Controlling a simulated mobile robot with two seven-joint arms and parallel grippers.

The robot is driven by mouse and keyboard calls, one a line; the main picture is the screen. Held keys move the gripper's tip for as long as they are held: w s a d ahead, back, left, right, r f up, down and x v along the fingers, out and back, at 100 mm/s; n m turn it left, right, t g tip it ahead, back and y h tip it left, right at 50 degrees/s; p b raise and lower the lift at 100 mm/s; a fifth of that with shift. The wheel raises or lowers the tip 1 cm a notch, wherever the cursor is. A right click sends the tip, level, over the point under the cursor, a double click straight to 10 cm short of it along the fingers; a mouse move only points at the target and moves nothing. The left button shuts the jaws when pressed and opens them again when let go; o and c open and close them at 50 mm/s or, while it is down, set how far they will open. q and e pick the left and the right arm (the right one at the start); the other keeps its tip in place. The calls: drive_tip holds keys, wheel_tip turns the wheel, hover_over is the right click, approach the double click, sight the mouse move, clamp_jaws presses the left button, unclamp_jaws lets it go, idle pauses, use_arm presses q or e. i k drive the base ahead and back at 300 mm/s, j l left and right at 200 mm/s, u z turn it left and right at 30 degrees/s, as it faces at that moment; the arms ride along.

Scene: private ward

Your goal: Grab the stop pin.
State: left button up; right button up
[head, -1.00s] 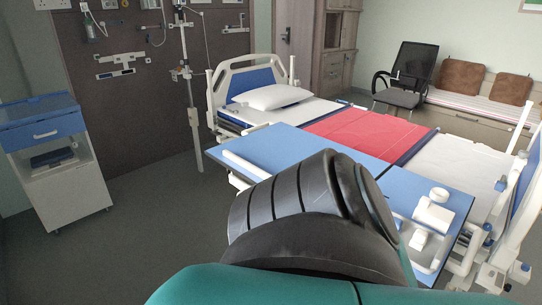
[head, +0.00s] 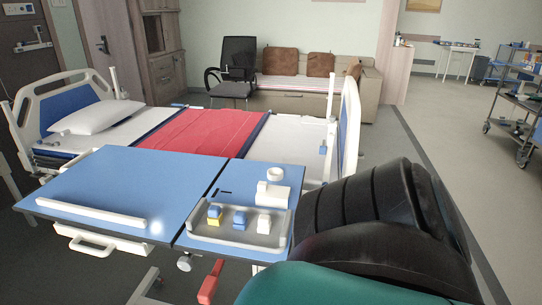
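I cannot pick out the stop pin for certain. A shallow grey tray (head: 254,241) sits on the right part of the blue overbed table (head: 110,180). In it stand several small pieces: a blue and yellow one (head: 214,216), a blue and white one (head: 239,220) and a white one (head: 264,224). A white block (head: 273,194) and a white ring (head: 275,174) are behind the tray. A small dark slot or bar (head: 222,191) shows beside them.
A red bar (head: 210,282) hangs below the table's near edge. The bed (head: 100,117) with a red cover stands behind the table. A chair (head: 237,65) and sofa (head: 295,97) are at the back. A trolley (head: 515,105) stands far right; floor there is clear.

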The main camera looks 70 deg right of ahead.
sight(215, 211)
drive_tip(key=l+z, duration=0.1)
drive_tip(key=z, duration=1.6)
drive_tip(key=i+j, duration=0.1)
drive_tip(key=j, duration=0.6)
drive_tip(key=i+j, duration=0.15)
drive_tip(key=j, duration=0.2)
